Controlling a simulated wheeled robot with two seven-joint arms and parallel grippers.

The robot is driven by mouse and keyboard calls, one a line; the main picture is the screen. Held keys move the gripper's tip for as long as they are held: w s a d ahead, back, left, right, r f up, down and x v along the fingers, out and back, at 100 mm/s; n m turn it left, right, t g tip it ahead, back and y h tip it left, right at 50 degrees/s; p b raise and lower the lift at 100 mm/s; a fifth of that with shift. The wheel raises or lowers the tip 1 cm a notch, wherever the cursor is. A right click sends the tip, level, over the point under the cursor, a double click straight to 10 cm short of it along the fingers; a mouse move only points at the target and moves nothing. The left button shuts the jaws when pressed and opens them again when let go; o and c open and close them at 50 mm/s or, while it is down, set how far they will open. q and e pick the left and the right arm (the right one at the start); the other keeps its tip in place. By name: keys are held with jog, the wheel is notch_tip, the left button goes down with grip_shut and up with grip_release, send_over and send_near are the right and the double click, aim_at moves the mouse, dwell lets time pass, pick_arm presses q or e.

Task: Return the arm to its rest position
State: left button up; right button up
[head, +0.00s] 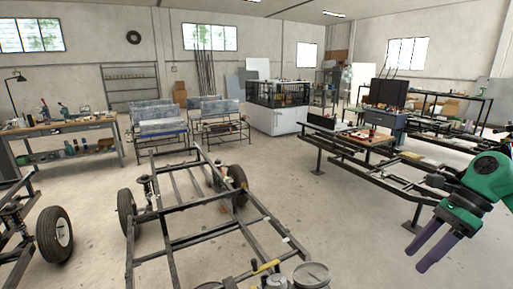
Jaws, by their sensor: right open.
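My right arm comes in from the right edge with a green wrist. My right gripper (426,251) points down and left, with its two purple fingers apart and nothing between them. It hangs in front of the concrete floor, to the right of the chassis. My left gripper does not show. The black vehicle chassis frame (200,238) stands in the middle, with a wheel (127,213) at its left and another wheel (238,179) at its right. Spring parts (146,189) stand by the left wheel.
A second chassis with a wheel (54,235) stands at the left. A long dark frame on stands (350,154) runs behind my right gripper. A workbench (70,131) is at the back left. A round gauge-like object (311,274) is at the bottom edge. Floor (345,225) between chassis and gripper is clear.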

jog(key=w+a+r+m+t+y, duration=0.1)
jog(key=w+a+m+t+y, duration=0.45)
jog(key=a, duration=0.75)
jog(key=w+a+r+m+t+y, duration=0.1)
jog(key=w+a+m+t+y, duration=0.1)
jog(key=w+a+m+t, duration=0.9)
jog(key=s+d+f+m+g+h, duration=0.1)
jog(key=s+d+f+m+h, duration=0.35)
jog(key=f+m+h, duration=0.5)
jog(key=s+d+f+m+g+h, duration=0.25)
jog(key=d+f+m+h, duration=0.3)
jog(key=m, duration=0.75)
jog(key=s+a+f+m+g+y, duration=0.1)
jog(key=s+f+m+g, duration=0.5)
jog(key=s, duration=0.5)
jog(key=s+f+m+g, duration=0.2)
jog(key=s+f+g, duration=0.1)
jog(key=s+f, duration=0.6)
notch_tip(320, 180, down, 20)
jog(key=s+g, duration=0.1)
jog(key=s, duration=0.2)
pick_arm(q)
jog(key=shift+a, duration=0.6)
pick_arm(e)
jog(key=s+d+f+n+g, duration=0.1)
jog(key=s+d+f, duration=0.2)
jog(key=s+f, duration=1.2)
jog(key=shift+s+f+g, duration=0.15)
jog(key=shift+s+g, duration=0.15)
jog(key=shift+s, duration=0.8)
